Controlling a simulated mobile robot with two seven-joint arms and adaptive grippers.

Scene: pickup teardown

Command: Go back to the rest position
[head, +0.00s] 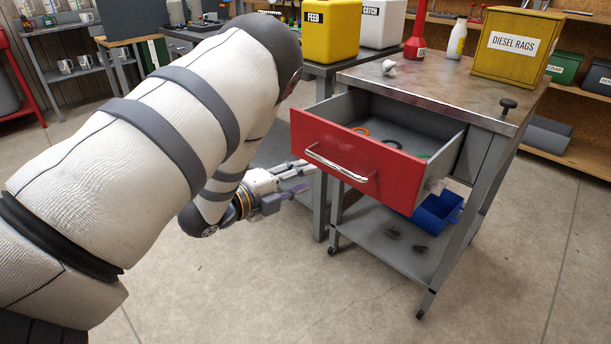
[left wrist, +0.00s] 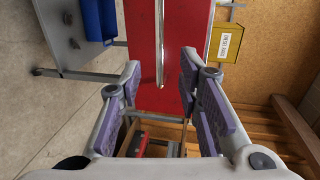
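My left gripper (head: 300,178) is low beside the workbench cart, to the left of the open drawer's red front (head: 352,165). In the left wrist view the left gripper (left wrist: 162,78) is open and empty, its purple pads well apart. The drawer is pulled out and holds a few small rings. My right gripper is in neither view.
A blue bin (head: 437,212) sits on the lower shelf. A bench with yellow and white containers stands close behind. The front floor is clear.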

